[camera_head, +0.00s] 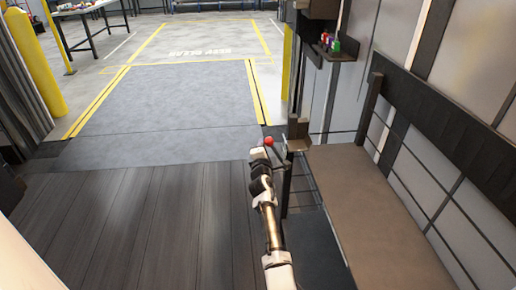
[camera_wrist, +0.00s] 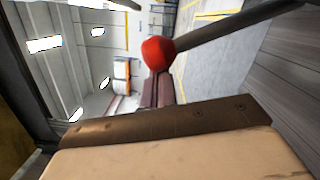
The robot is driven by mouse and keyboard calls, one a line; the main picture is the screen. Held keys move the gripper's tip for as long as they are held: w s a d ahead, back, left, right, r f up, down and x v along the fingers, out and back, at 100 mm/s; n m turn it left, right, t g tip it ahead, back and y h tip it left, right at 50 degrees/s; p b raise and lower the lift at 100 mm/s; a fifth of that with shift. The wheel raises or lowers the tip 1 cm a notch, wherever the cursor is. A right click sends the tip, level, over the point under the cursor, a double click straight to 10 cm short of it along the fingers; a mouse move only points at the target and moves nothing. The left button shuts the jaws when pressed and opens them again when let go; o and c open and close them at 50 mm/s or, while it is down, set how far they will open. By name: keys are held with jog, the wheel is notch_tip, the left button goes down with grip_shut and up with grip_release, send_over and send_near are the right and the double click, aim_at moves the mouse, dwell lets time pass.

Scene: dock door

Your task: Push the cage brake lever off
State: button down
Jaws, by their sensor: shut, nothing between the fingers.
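The brake lever shows as a red ball knob (camera_head: 268,140) in the head view, beside the front end of the cage (camera_head: 365,195). In the wrist view the knob (camera_wrist: 158,53) is large, on a dark rod that runs to the upper right. My gripper (camera_head: 260,152) is just below and left of the knob in the head view. In the wrist view its fingers (camera_wrist: 157,78) are shut and empty, with their tips close under the knob. I cannot tell whether they touch it. The lever's base is hidden.
A yellow post (camera_head: 36,62) stands at the left of the door opening. A dock plate (camera_head: 165,95) leads to the marked floor beyond. A wall shelf (camera_head: 335,52) with small bottles is above the cage's far end. The dark plank floor (camera_head: 130,220) on the left is clear.

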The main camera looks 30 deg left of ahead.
aim_at(271, 140)
jog(key=shift+w+d+r+m+p, duration=0.7)
jog(key=shift+d+r+m+p, duration=0.15)
jog(key=shift+r+m+p, duration=0.2)
jog(key=shift+w+d+r+m+p, duration=0.1)
jog(key=shift+w+d+m+p, duration=0.25)
jog(key=shift+d+m+p, duration=0.15)
